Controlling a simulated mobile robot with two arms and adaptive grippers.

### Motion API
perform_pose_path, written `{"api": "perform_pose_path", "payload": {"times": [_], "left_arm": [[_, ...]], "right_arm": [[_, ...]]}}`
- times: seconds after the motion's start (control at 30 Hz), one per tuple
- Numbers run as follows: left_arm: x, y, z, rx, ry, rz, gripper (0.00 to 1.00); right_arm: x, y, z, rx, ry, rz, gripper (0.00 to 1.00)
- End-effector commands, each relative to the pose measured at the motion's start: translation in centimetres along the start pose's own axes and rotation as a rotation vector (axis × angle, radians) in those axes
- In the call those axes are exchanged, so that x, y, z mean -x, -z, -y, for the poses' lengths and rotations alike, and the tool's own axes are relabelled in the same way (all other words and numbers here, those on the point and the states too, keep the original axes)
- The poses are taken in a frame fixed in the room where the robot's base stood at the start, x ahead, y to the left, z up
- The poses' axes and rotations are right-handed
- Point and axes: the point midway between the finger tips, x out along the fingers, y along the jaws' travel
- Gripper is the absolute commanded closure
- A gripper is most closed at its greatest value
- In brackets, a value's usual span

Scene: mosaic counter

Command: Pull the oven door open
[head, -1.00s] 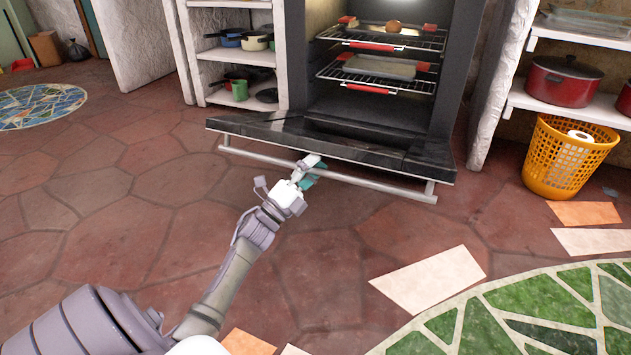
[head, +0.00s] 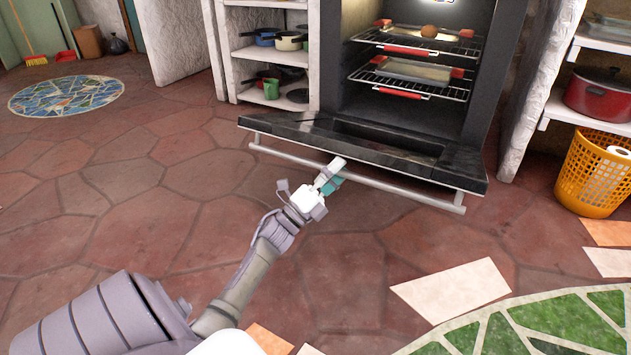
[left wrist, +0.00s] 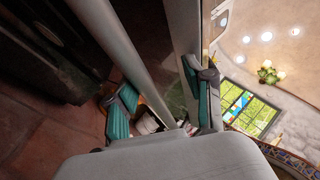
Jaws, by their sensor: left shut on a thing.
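The oven door (head: 300,128) hangs far down, folded out from the oven (head: 505,60), close to level. Its long silver handle bar (head: 400,187) runs along the front edge. My left gripper (head: 330,177) is shut on the handle bar, a little left of its middle. In the left wrist view the bar (left wrist: 115,45) runs between the two teal-padded fingers of my left gripper (left wrist: 165,100). The exact contact is partly hidden there. My right gripper is in neither view.
Inside the oven are two wire racks (head: 445,93) with red grips and trays. Shelves with pots (head: 290,42) stand to the left. An orange basket (head: 588,175) and a red pot (head: 597,95) are on the right. The tiled floor (head: 130,200) before the door is clear.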

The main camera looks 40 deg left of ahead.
Motion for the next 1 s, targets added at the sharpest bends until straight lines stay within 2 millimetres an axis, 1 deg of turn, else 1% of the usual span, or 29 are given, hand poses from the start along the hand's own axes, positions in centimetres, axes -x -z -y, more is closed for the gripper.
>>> {"api": "perform_pose_path", "payload": {"times": [0.03, 0.1, 1.0], "left_arm": [[0.2, -0.4, 0.1, -0.002, 0.007, 0.005, 0.56], [0.6, -0.5, -0.3, -0.002, 0.005, 0.006, 0.56], [5.5, -1.1, -4.4, -0.002, 0.004, 0.006, 0.56]], "right_arm": [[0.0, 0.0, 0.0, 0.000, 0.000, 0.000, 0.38], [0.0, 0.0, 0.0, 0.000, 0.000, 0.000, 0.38], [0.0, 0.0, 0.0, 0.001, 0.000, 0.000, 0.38]]}}
